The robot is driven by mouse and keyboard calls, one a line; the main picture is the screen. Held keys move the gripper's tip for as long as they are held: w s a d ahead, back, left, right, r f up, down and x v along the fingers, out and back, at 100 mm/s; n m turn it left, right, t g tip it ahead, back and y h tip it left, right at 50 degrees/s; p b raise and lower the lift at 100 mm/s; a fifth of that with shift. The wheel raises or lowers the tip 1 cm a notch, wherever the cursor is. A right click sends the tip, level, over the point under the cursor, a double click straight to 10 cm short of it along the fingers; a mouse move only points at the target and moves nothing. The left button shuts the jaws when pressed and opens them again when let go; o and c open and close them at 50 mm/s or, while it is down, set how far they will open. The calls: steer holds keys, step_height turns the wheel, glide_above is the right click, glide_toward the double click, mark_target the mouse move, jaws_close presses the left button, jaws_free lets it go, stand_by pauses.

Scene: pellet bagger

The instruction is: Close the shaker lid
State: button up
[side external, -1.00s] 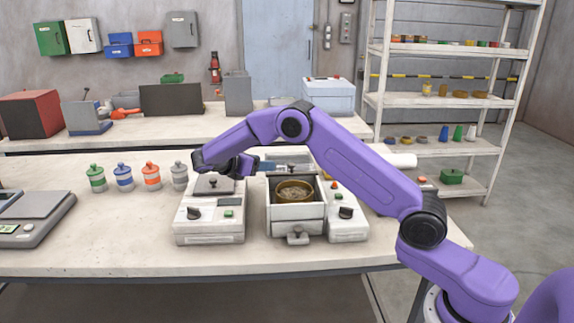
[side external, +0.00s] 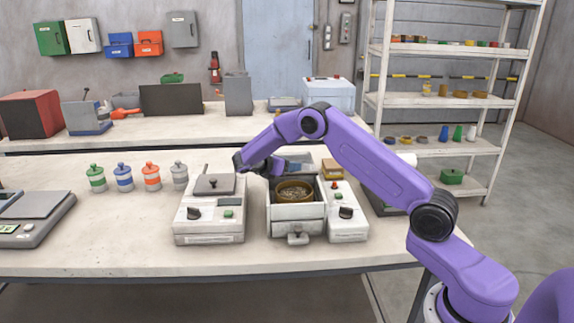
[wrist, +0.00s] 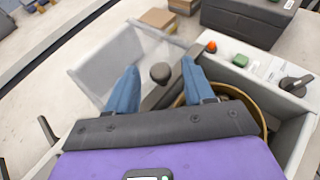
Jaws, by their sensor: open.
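The shaker (side external: 297,213) is a white box on the bench with a brass sieve (side external: 294,190) of grainy material inside. Its lid stands open: a pale grey panel (wrist: 118,62) shows beyond the box in the wrist view, seemingly the lid. The fingers are apart. In the side view my gripper (side external: 283,166) is at the back of the shaker, partly hidden by my wrist. The sieve's rim (wrist: 255,106) shows partly behind the fingers.
A control panel with a dark knob (side external: 345,212) adjoins the shaker on the right. A white unit with a grey plate (side external: 214,185) stands to the left. Several small canisters (side external: 151,176) stand farther left. Bench space in front of these canisters is clear.

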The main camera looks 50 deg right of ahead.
steer(key=shift+c, duration=0.3)
jaws_close()
steer(key=s+a, duration=1.1)
steer(key=shift+s+a, duration=0.35)
steer(key=shift+a, duration=0.05)
jaws_free()
steer(key=shift+a, duration=0.1)
steer(key=shift+o, duration=0.3)
